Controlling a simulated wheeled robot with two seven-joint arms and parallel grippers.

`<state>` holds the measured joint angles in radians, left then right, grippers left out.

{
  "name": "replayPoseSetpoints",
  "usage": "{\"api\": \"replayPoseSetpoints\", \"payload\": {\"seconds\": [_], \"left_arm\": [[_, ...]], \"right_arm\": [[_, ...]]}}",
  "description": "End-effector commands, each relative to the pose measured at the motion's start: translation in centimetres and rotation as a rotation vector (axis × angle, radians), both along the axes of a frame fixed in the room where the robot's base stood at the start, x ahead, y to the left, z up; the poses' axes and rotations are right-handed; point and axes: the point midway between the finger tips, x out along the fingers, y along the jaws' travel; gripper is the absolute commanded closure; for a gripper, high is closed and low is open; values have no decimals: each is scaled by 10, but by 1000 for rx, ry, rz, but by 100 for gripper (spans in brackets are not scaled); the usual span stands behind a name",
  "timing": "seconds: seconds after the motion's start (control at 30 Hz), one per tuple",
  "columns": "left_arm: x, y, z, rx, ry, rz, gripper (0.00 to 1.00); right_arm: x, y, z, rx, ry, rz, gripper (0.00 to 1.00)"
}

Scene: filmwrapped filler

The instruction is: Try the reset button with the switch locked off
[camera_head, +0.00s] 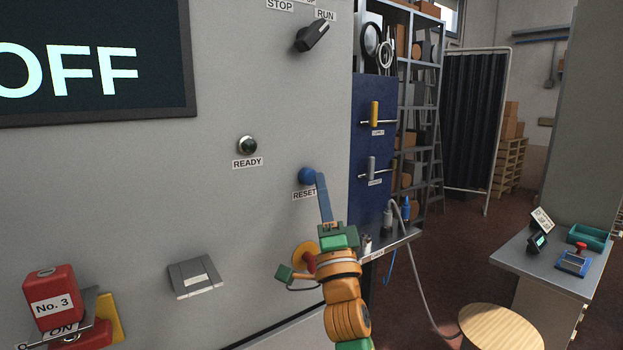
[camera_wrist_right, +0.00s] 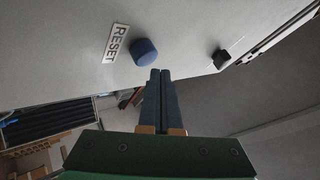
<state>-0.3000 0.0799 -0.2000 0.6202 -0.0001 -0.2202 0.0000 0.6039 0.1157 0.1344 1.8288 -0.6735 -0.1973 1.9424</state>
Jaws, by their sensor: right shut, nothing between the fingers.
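The blue reset button (camera_head: 307,176) sits on the grey panel above its RESET label; it also shows in the wrist view (camera_wrist_right: 144,49). My right gripper (camera_head: 319,177) is shut and empty, its blue fingertips right at the button. In the wrist view the fingertips (camera_wrist_right: 160,73) are close beside the button; I cannot tell whether they touch. A red padlock (camera_head: 51,298) marked "No. 3" hangs at the switch at lower left, over a label reading ON. The display (camera_head: 90,65) reads OFF. The READY lamp (camera_head: 247,145) looks dark. My left gripper is not in view.
A black selector knob (camera_head: 312,36) points towards RUN above the button. A grey flap box (camera_head: 195,276) is on the panel at lower middle. A yellow and red button (camera_head: 303,257) is partly behind my right wrist. A small table (camera_head: 555,265) and stool (camera_head: 502,330) stand at right.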

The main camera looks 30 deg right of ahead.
Motion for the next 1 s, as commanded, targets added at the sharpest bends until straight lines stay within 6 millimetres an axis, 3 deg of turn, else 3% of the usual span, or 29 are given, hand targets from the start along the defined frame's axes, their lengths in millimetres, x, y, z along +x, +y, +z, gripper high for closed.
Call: {"api": "replayPoseSetpoints", "payload": {"seconds": [1.0], "left_arm": [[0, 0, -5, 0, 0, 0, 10]], "right_arm": [[8, 1, 0, 0, -1, 0, 100]]}}
